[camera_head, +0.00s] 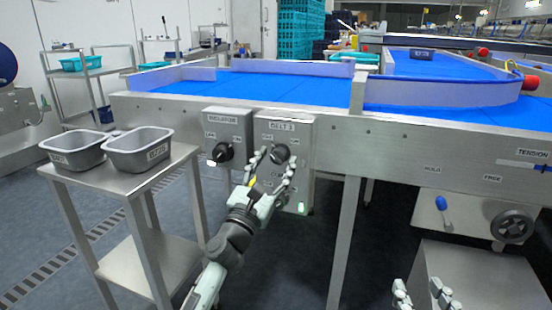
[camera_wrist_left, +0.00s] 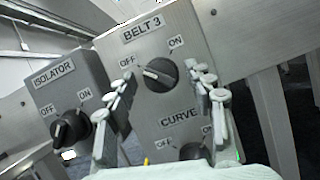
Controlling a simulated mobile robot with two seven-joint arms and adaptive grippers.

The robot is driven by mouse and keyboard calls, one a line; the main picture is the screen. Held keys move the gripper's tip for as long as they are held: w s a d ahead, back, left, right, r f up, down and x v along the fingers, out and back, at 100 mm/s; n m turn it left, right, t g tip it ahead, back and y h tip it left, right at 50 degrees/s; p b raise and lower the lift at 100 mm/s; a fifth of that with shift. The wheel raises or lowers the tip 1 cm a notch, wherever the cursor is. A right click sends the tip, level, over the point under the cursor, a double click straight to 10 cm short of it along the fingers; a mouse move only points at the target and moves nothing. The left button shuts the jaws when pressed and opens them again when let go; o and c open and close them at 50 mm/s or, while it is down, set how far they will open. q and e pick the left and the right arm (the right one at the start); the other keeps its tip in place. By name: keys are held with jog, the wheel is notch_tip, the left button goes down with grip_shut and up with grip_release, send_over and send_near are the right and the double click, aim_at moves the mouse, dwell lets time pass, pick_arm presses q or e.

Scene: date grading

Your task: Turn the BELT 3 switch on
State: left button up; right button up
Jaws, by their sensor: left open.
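The BELT 3 switch is a dark round knob (camera_head: 280,153) on a grey box (camera_head: 303,140) under the conveyor. In the left wrist view the knob (camera_wrist_left: 161,75) has its white mark turned left towards OFF, with ON at its upper right. My left gripper (camera_head: 275,168) is open, its fingers on either side of the knob; contact cannot be told. It also shows in the left wrist view (camera_wrist_left: 168,86). My right gripper (camera_head: 420,292) is partly visible at the bottom edge, its fingers apart and empty.
The ISOLATOR knob (camera_head: 222,153) is close on the left. A CURVE knob (camera_wrist_left: 193,152) sits below BELT 3, partly hidden by my gripper. Grey tubs (camera_head: 140,150) stand on a steel cart (camera_head: 118,183) at left. The blue conveyor (camera_head: 290,88) runs above.

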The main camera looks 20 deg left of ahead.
pick_arm(q)
jog(key=shift+w+r, duration=0.1)
jog(key=shift+w, duration=0.2)
